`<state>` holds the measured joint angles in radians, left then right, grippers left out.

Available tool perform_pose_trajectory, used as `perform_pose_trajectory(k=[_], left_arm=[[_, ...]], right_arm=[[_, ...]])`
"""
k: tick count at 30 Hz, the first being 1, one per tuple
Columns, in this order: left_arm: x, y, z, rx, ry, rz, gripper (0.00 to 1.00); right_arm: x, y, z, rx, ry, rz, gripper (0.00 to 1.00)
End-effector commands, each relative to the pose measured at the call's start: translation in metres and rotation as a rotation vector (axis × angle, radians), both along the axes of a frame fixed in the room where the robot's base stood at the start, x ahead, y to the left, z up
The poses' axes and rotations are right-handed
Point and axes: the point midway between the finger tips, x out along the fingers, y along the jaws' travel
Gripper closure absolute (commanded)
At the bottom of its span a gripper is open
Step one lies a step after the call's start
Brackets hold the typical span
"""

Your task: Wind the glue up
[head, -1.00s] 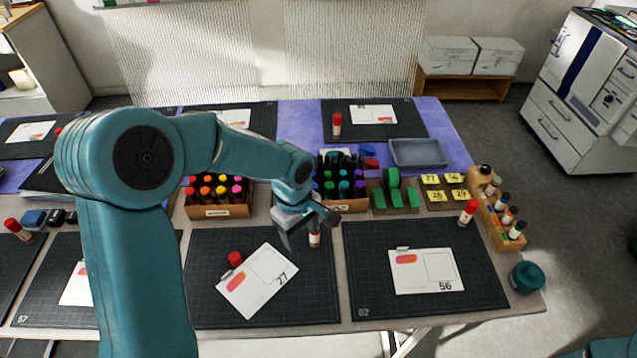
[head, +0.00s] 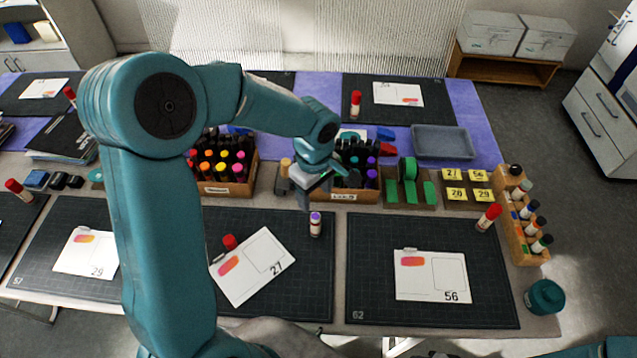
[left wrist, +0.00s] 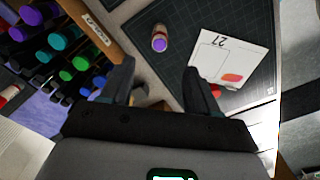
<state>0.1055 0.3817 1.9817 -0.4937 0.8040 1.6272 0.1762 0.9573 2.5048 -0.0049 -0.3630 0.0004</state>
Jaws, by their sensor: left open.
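An uncapped glue stick (head: 315,225) stands upright on the dark cutting mat 27's upper right, with purple glue showing at its top. In the left wrist view the glue stick (left wrist: 159,40) shows beyond the fingertips, clear of both. My left gripper (head: 303,197) is open and empty, above and behind the glue, near the marker boxes; it also shows in the left wrist view (left wrist: 158,73). A red cap (head: 229,242) lies on the mat beside the white card 27 (head: 262,280). My right gripper is not in view.
Marker boxes (head: 228,188) stand behind the mat. Green blocks (head: 408,192), yellow number cards (head: 455,194) and a wooden bottle rack (head: 522,235) stand to the right.

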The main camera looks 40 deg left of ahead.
Motion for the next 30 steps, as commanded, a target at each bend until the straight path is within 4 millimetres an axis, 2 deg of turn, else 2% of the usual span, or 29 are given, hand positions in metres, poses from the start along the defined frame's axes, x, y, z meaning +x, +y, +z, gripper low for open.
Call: perform_pose_trajectory(k=[1,6,15,21,30], left_arm=[[-0.001,0.000,-0.020,0.001,0.003,-0.001,0.40],[-0.001,-0.001,-0.057,-0.001,0.002,-0.001,0.40],[0.002,-0.002,-0.110,-0.001,0.001,-0.001,0.40],[0.004,-0.002,-0.123,0.000,0.000,0.000,0.40],[0.005,-0.002,-0.123,0.000,-0.001,0.000,0.40]], right_arm=[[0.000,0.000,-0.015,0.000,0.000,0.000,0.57],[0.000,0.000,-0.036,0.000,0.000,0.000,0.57],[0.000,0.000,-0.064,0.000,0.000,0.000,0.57],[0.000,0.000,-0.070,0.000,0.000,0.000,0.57],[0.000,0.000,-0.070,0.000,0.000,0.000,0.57]])
